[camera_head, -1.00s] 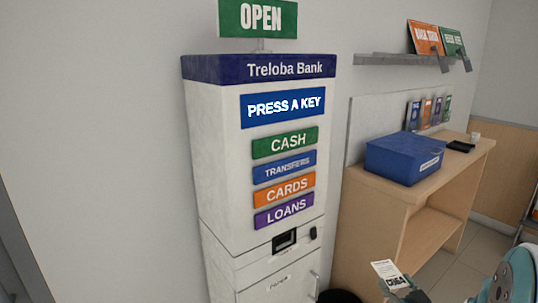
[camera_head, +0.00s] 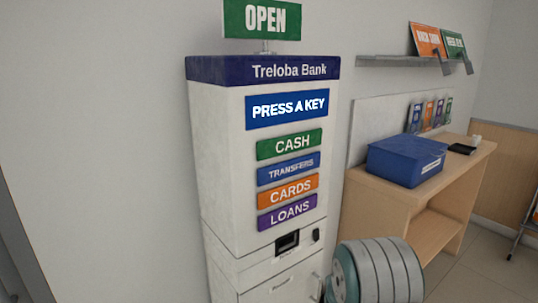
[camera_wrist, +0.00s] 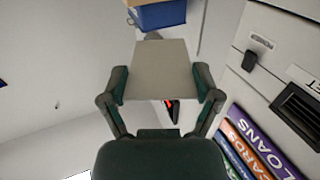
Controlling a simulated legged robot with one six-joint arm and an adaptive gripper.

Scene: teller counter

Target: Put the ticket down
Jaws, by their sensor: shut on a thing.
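The ticket (camera_wrist: 160,60) shows in the wrist view as a plain grey-beige sheet, its visible face blank. My gripper (camera_wrist: 161,80) is shut on it, with one finger at each side edge. The ticket sticks out beyond the fingertips and hangs clear of any surface that I can see. In the head view neither the ticket nor my gripper shows; only a rounded part of my arm is there, at the bottom in front of the kiosk's right side.
The Treloba Bank kiosk (camera_head: 220,150) stands in the middle; its slot (camera_wrist: 297,108) is at right in the wrist view. A wooden counter (camera_head: 372,215) at right carries a blue box (camera_head: 400,165) and a small black item (camera_head: 462,149). The counter's right end has bare top.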

